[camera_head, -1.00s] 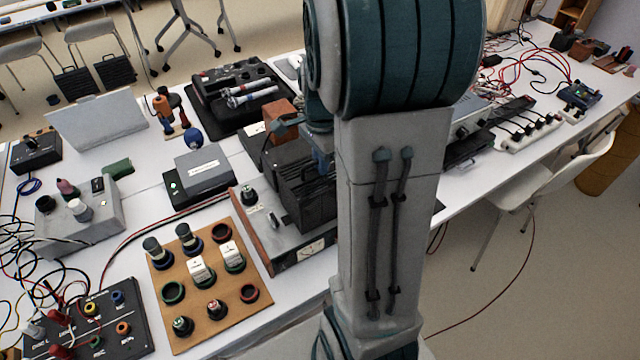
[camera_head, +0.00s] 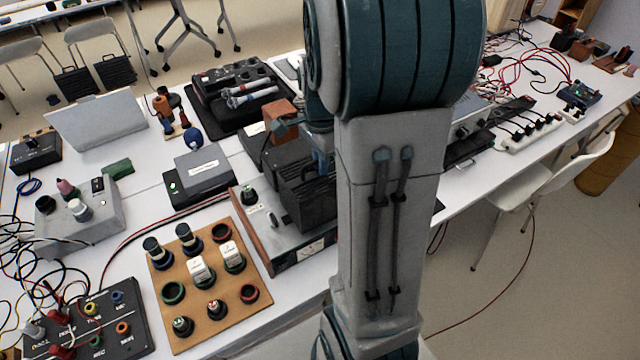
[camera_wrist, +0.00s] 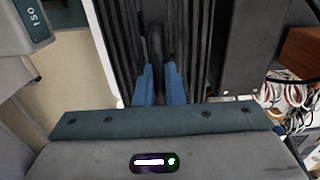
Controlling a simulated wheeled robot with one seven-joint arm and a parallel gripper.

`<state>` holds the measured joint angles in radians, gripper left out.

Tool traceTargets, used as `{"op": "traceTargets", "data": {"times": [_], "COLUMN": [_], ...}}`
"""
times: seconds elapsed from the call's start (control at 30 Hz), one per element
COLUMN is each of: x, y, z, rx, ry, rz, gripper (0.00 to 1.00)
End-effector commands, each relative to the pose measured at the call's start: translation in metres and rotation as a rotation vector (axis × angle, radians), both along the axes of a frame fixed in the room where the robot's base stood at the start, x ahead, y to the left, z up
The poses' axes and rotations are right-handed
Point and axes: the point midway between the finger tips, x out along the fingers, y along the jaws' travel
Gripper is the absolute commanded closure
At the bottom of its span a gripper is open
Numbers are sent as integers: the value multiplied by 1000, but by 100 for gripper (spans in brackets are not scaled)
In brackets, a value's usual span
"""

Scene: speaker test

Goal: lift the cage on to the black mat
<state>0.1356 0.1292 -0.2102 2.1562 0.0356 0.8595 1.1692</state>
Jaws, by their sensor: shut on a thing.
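The cage (camera_head: 305,203) is a black box with slatted sides. In the head view it shows left of my arm, by the grey metered unit; its right part is hidden behind my arm. In the wrist view the black bars of the cage (camera_wrist: 128,45) fill the upper middle. My gripper (camera_wrist: 159,84) has its blue fingers shut on a dark bar of the cage. In the head view only a little blue of it shows beside my arm. A dark corner, possibly the black mat (camera_head: 438,207), shows right of my arm; the rest is hidden. Whether the cage touches what is below it I cannot tell.
The grey metered unit (camera_head: 262,238) and a brown board with knobs (camera_head: 205,315) are left of the cage. A dark box with a brown block (camera_head: 281,122) stands behind. A power strip (camera_head: 530,133) and cables lie to the right, near the table edge.

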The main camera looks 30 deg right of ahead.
Motion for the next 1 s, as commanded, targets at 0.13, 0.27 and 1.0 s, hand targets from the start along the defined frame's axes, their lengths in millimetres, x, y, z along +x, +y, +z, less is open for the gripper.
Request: {"op": "traceTargets", "data": {"times": [0.13,0.27,1.0], "x": [0,0,1], "y": [0,0,0], "z": [0,1,92], "rx": [0,0,-2], "ry": [-1,-2,-4], "rz": [0,0,0], "gripper": [100,100,100]}}
